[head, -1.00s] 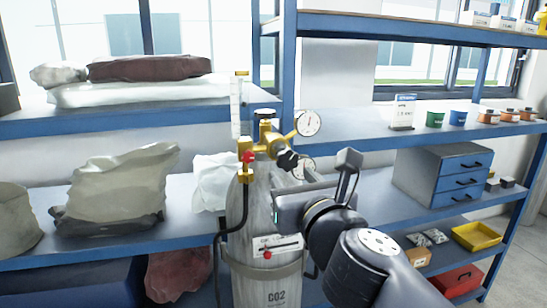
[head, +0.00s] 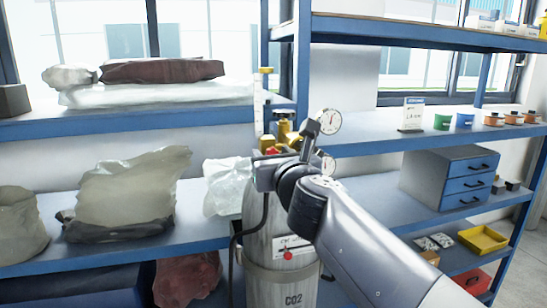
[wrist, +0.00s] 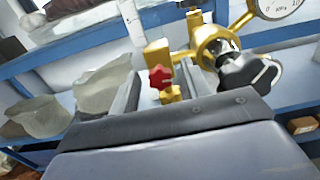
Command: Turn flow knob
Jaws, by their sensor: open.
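The small red star-shaped knob (wrist: 160,77) sits on a brass fitting of the gas regulator. In the head view the red knob (head: 271,151) is mostly hidden behind my gripper (head: 266,172). The clear flow tube (head: 258,112) rises above it. In the wrist view my gripper (wrist: 158,92) is open, with one finger on each side of the red knob. I see no clear contact between fingers and knob. A larger black knob (wrist: 250,72) lies just right of the right finger. The regulator tops a grey CO2 cylinder (head: 265,235).
A pressure gauge (head: 327,121) sticks out beside my wrist, with another lower down. A black hose (head: 237,240) hangs left of the cylinder. Blue shelves (head: 120,238) with sacks stand at left. A drawer unit (head: 430,180) and small cups stand on shelves at right.

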